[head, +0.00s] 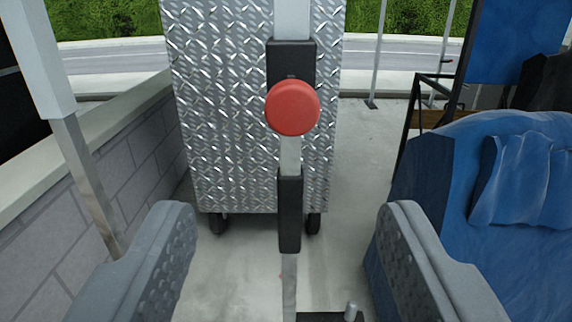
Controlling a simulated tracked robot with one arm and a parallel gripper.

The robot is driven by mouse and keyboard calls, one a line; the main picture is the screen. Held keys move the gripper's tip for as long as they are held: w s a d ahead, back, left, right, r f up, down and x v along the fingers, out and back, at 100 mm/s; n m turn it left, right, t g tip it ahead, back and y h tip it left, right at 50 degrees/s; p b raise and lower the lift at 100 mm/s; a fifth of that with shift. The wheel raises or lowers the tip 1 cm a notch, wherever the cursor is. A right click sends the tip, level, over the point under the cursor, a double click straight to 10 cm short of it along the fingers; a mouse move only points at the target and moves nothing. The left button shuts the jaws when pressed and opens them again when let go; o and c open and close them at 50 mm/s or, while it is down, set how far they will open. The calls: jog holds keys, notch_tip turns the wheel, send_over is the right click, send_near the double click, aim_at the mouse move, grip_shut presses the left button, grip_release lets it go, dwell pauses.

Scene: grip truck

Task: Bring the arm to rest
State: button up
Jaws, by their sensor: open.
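My gripper (283,255) shows at the bottom of the head view as two grey, studded fingers. They stand wide apart, one low on the left and one low on the right. The gripper is open and nothing is held between the fingers. A grey upright post with black clamps and a round red knob (292,108) stands ahead, in line with the gap between the fingers. I cannot tell how far the post is from the fingertips.
A diamond-plate metal cabinet (225,110) on casters stands behind the post. A grey block wall (110,165) runs along the left, with a pale pole (40,60) before it. A blue covered heap (440,180) fills the right. Concrete floor (355,150) shows between cabinet and heap.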

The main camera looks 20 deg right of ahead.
jog(key=s+r+n+t+y, duration=0.15)
jog(key=r+y, duration=0.25)
jog(key=r, duration=1)
jog(key=s+r+n+g+y, duration=0.1)
jog(key=s+r+n+y, duration=0.15)
jog(key=r, duration=1.05)
jog(key=s+d+r+g, duration=0.1)
jog(key=s+d+r, duration=0.1)
jog(key=s+r, duration=0.4)
jog(key=s+d+r+g+h, duration=0.1)
jog(key=s+d+r, duration=0.2)
jog(key=s+r, duration=0.4)
jog(key=p+v, duration=0.1)
jog(key=v, duration=0.3)
jog(key=shift+f, duration=0.2)
